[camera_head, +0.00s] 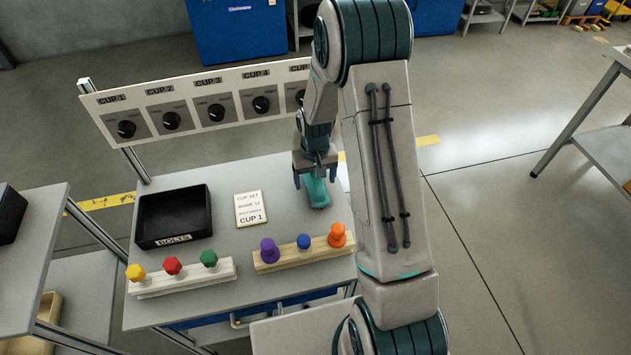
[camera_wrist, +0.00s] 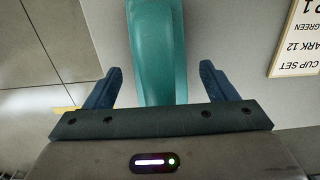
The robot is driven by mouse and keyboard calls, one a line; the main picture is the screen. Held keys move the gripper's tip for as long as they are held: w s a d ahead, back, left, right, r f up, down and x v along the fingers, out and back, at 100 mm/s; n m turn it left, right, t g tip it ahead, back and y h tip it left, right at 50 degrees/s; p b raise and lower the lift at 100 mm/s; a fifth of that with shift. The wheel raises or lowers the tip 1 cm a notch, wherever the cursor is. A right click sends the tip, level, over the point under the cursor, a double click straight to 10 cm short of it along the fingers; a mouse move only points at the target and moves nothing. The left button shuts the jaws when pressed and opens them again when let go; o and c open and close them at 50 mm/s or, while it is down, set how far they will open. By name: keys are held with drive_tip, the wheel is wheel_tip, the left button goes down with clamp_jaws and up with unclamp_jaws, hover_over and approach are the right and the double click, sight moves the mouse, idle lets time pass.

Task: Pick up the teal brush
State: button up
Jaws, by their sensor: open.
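The teal brush (camera_head: 318,194) lies on the grey table, to the right of the white card. It also shows in the wrist view (camera_wrist: 157,50), running lengthwise between the two fingers. My gripper (camera_head: 315,180) is above the brush, with one finger on each side of it. In the wrist view my gripper (camera_wrist: 157,80) is open, with a gap between each dark blue finger and the brush. The near end of the brush is hidden behind the gripper's body.
A black bin labelled BOLTS (camera_head: 174,241), a white card (camera_head: 251,209) and two wooden strips (camera_head: 182,278) (camera_head: 270,265) with coloured knobs are on the table. A panel of dials (camera_head: 190,112) stands along the back edge. Bare table lies around the brush.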

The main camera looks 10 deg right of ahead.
drive_tip(key=c, duration=1.1)
drive_tip(key=shift+c, duration=0.2)
drive_tip(key=shift+r, duration=0.1)
drive_tip(key=shift+r, duration=0.55)
drive_tip(key=r, duration=0.2)
drive_tip(key=s+d+r, duration=0.1)
drive_tip(key=shift+r, duration=0.35)
drive_tip(key=s+d+r+b, duration=0.1)
drive_tip(key=s+d+r, duration=0.5)
drive_tip(key=s+d, duration=0.1)
drive_tip(key=shift+d, duration=0.35)
drive_tip(key=shift+w, duration=0.1)
drive_tip(key=shift+o, duration=0.7)
